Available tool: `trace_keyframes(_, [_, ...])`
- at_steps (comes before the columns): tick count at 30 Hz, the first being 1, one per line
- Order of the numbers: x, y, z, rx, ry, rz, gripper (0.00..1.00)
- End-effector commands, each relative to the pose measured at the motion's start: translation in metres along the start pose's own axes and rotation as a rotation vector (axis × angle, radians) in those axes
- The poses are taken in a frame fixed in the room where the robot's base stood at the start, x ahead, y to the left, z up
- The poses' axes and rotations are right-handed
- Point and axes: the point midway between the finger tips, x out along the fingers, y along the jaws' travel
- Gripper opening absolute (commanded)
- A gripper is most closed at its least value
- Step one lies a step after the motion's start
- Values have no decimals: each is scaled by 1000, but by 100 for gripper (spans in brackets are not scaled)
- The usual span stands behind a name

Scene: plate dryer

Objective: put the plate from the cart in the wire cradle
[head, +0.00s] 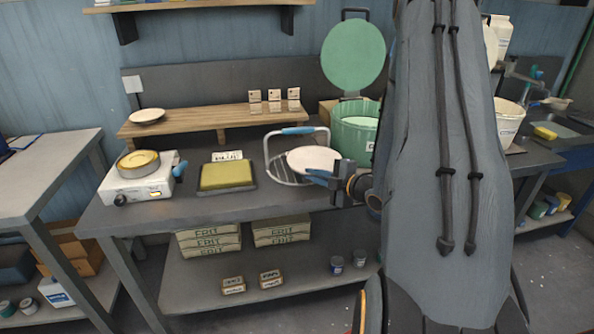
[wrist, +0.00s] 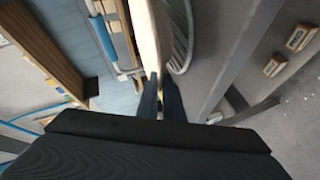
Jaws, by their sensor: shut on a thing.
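A round cream-white plate (head: 315,158) is held by my gripper (head: 330,178) at its near right edge. In the wrist view the plate (wrist: 148,38) shows nearly edge-on, pinched between the two dark fingers of my gripper (wrist: 160,92). The wire cradle (head: 270,165), a wire frame with a blue grip on top, stands on the bench. The plate overlaps the cradle's right part in the head view. In the wrist view the cradle's wires (wrist: 182,42) run close beside the plate. I cannot tell whether the plate touches the wires or rests in them.
A green pad on a dark tray (head: 228,176) and a white hotplate (head: 140,182) stand left of the cradle. A green tub (head: 355,133) stands close behind on the right. A wooden riser (head: 205,121) runs along the back. My arm hides much of the bench's right side.

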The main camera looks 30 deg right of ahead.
Motion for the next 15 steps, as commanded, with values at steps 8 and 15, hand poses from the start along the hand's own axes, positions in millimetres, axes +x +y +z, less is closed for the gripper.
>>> trace_keyframes(8, [57, 16, -7, -2, 4, 2, 0])
trace_keyframes(15, [75, 20, -8, -1, 2, 2, 0])
